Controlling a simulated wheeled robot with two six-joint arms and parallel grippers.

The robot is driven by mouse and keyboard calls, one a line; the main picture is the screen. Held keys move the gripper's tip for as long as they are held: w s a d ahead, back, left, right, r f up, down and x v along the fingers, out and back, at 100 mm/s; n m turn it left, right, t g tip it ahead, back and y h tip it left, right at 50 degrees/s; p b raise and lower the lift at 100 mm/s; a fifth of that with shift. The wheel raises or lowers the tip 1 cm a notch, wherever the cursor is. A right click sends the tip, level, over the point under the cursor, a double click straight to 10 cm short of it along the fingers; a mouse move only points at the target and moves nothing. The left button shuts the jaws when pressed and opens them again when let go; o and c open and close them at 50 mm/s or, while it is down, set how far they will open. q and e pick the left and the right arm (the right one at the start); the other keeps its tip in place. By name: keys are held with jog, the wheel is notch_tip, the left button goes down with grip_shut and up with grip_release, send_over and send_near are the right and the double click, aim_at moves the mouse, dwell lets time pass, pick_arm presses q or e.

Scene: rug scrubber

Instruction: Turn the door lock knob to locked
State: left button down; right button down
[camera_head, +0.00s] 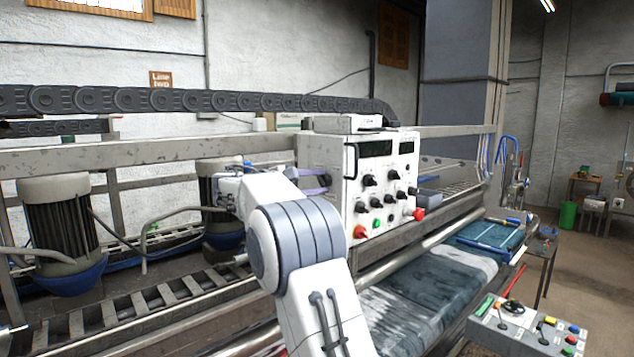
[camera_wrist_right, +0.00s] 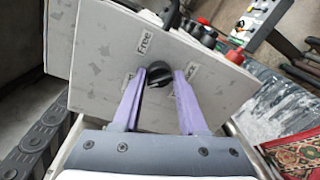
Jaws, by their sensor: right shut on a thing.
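The lock knob (camera_wrist_right: 157,93) is black and sits on the pale side panel of the control box (camera_wrist_right: 105,50) in the right wrist view. A "Free" label (camera_wrist_right: 146,40) is on the panel above it. A second label (camera_wrist_right: 190,72) is partly covered by a finger, so I cannot read it fully. My right gripper (camera_wrist_right: 160,77) has its purple fingers on either side of the knob, shut on it. In the head view my right gripper (camera_head: 318,184) reaches the left side of the white control box (camera_head: 336,160); the knob is hidden there. My left gripper is not in view.
The box's front (camera_head: 385,195) carries several black knobs and red buttons. A steel roller (camera_head: 425,245) and wet rug (camera_head: 420,295) lie below and right. A button console (camera_head: 525,330) stands at lower right. Motors (camera_head: 60,225) stand at left.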

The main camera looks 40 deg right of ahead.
jog(key=shift+r, duration=0.25)
jog(key=c, duration=0.5)
grip_release()
jog(key=shift+w, duration=0.1)
jog(key=shift+f, duration=0.1)
jog(key=shift+a+f, duration=0.1)
jog(key=shift+a+b, duration=0.35)
jog(key=a+r+b, duration=0.1)
jog(key=a+b, duration=0.2)
jog(key=a, duration=0.6)
jog(key=shift+s+a+b, duration=0.3)
jog(key=shift+s+b, duration=0.1)
jog(key=shift+s, duration=0.05)
